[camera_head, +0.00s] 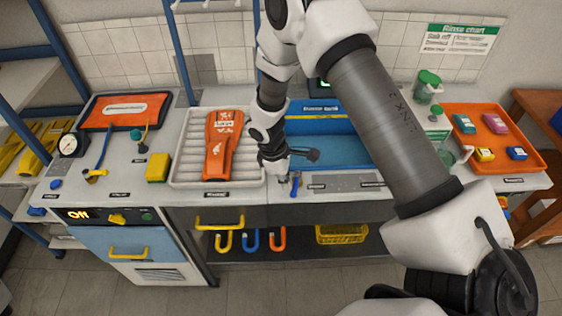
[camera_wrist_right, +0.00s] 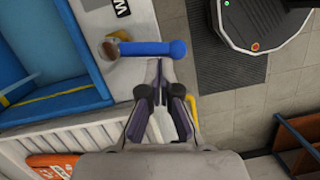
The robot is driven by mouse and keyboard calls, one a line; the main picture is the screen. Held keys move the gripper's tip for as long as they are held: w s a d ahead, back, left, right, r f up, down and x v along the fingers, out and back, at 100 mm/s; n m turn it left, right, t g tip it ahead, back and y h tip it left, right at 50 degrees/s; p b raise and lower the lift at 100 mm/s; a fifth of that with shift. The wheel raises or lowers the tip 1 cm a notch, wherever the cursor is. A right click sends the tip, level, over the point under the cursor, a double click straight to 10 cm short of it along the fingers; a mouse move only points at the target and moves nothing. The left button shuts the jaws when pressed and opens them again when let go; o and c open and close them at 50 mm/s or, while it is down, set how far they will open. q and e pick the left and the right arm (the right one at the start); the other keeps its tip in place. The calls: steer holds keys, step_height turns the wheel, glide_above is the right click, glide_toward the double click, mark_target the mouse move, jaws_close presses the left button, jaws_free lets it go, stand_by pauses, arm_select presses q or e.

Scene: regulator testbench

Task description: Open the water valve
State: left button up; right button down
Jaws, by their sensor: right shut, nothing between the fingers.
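The water valve has a blue lever handle (camera_wrist_right: 152,48) on a small metal body (camera_wrist_right: 110,48) in the right wrist view. It sits at the counter's front edge, and a small part of the blue lever (camera_head: 296,184) shows in the head view. My right gripper (camera_wrist_right: 158,64) is shut and empty. Its fingertips are close to the blue lever; I cannot tell whether they touch it. In the head view my right gripper (camera_head: 282,178) points down just left of the lever. My left gripper is not in view.
A blue sink (camera_head: 345,150) lies behind the valve. A ribbed tray (camera_head: 185,172) with an orange object (camera_head: 220,145) is to its left. An orange tray (camera_head: 541,158) stands far right. Colored hooks (camera_head: 250,240) and a yellow basket (camera_head: 341,234) sit below the counter.

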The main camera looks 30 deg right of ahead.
steer(key=shift+s+n, duration=0.2)
steer(key=shift+n, duration=0.3)
stand_by(0.3)
